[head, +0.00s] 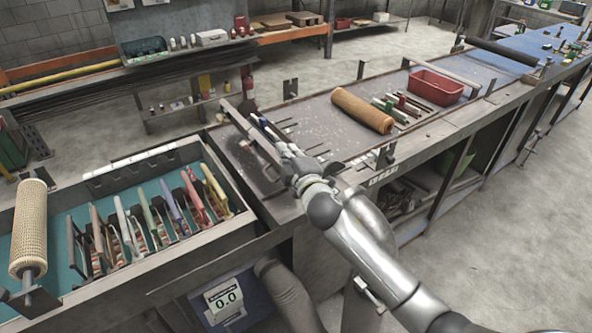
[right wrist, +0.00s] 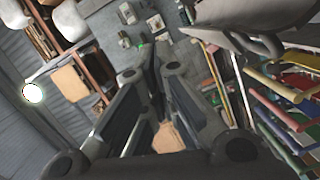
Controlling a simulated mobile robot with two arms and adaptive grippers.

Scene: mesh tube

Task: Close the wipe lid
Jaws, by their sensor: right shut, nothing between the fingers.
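My right gripper (head: 268,132) reaches over the left end of the dark bench, its fingers shut and empty. In the right wrist view the dark fingers (right wrist: 155,72) come together near the middle. A long flat grey metal strip (head: 248,132) stands tilted along the bench's left end, right beside the gripper. I cannot tell whether this strip is the wipe lid, or whether the fingers touch it. No other part is clearly a wipe lid. The gripper and wrist hide part of the bench behind them. My left gripper is not in view.
A teal-lined tray (head: 160,163) with several coloured handled tools lies at left, beside a mesh tube (head: 29,228) on a spindle. An orange-tan roll (head: 362,110) and a red bin (head: 435,87) sit farther along the bench.

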